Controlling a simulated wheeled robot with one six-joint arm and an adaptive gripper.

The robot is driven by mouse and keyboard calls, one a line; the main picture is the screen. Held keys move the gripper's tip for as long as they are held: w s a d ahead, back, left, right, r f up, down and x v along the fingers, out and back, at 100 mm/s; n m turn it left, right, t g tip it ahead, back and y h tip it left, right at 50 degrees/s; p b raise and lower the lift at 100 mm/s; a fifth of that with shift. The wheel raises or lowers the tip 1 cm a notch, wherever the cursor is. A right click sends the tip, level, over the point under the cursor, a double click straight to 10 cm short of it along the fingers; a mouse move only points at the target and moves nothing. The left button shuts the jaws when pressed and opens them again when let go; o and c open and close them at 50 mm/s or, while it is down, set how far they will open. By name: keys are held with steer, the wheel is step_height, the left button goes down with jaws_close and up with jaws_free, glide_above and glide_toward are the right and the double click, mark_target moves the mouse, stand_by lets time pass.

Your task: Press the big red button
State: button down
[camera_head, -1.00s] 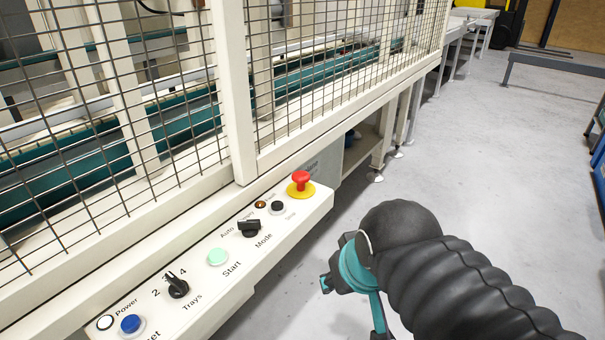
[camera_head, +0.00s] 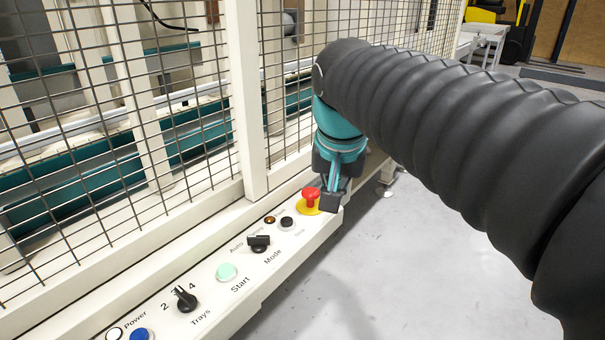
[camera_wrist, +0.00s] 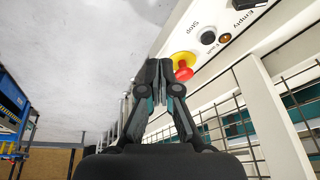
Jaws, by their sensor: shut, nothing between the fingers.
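The big red button (camera_head: 311,195) is a red mushroom head on a yellow round base at the far end of the cream control panel (camera_head: 212,310). My gripper (camera_head: 333,205) is shut and empty, right beside the button on its right side in the head view. In the wrist view the red button (camera_wrist: 183,72) shows just right of the gripper's closed fingertips (camera_wrist: 159,64), with its yellow base behind. I cannot tell whether the fingers touch the button.
A black Stop button (camera_head: 286,222), an amber lamp (camera_head: 269,220), a black Mode switch (camera_head: 259,243), a green Start button (camera_head: 226,271) and a Trays knob (camera_head: 185,298) sit along the panel. A wire-mesh guard (camera_head: 200,90) rises behind it. Grey floor (camera_head: 420,270) lies open to the right.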

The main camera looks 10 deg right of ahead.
steer(key=w+a+r+m+g+h, duration=0.1)
steer(key=w+r+m, duration=0.4)
steer(key=w, duration=0.8)
step_height(320, 180, up, 2)
steer(key=shift+w+a+r+m+g+p, duration=0.2)
steer(key=shift+w+a+m+g+p, duration=0.1)
steer(key=shift+w+a+g, duration=0.15)
steer(key=shift+s, duration=0.1)
steer(key=b, duration=0.2)
glide_toward(311, 190)
steer(key=x, duration=0.3)
steer(key=w+x, duration=0.1)
steer(key=x, duration=0.1)
steer(key=shift+d+f, duration=0.1)
steer(key=shift+d, duration=0.2)
steer(key=shift+s+f, duration=0.1)
steer(key=shift+f, duration=0.8)
steer(key=shift+b+x, duration=0.55)
steer(key=shift+x, duration=0.55)
steer(key=shift+s+a, duration=0.2)
steer(key=shift+a, duration=0.05)
